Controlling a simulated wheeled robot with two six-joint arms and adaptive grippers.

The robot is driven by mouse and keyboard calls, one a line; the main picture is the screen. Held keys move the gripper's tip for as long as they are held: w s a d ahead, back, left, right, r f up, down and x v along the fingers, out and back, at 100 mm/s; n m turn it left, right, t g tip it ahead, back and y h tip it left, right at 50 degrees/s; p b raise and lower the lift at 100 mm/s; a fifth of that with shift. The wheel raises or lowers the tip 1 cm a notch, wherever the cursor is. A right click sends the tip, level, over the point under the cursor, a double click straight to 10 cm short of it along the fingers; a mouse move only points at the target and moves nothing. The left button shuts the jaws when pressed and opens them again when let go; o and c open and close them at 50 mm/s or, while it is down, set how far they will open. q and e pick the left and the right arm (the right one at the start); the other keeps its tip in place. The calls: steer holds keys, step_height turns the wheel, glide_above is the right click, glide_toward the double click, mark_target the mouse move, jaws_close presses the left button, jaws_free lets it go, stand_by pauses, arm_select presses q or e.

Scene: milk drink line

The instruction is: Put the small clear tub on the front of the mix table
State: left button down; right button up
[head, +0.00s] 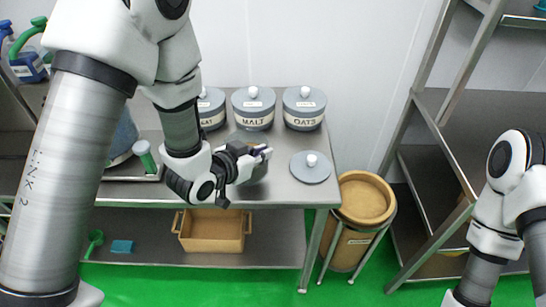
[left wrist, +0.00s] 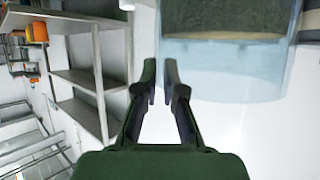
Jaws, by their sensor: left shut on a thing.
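The small clear tub (left wrist: 235,85) fills the upper right of the left wrist view, its see-through wall beside my fingertips; a dark band with a pale edge shows at its top. In the head view the tub (head: 257,171) is mostly hidden behind my left gripper (head: 262,152), over the steel mix table (head: 280,191). In the left wrist view my left gripper (left wrist: 161,80) has its fingers close together, shut on the tub's wall. I cannot tell whether the tub touches the table. My right arm is at the right edge, its gripper out of view.
Lidded grey jars stand along the table's back, including the MALT jar (head: 253,108) and OATS jar (head: 304,107). A grey lid with a white knob (head: 311,168) lies right of the tub. A tan bin (head: 364,202) stands right of the table. A brown crate (head: 213,231) sits below.

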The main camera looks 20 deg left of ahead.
arm_select(q)
steer(key=x, duration=0.2)
steer(key=p+x, duration=0.1)
steer(key=x, duration=0.1)
steer(key=f+p+x, duration=0.1)
steer(key=x, duration=0.1)
steer(key=shift+a+f, duration=0.2)
steer(key=shift+a, duration=0.1)
steer(key=c, duration=1.3)
jaws_free()
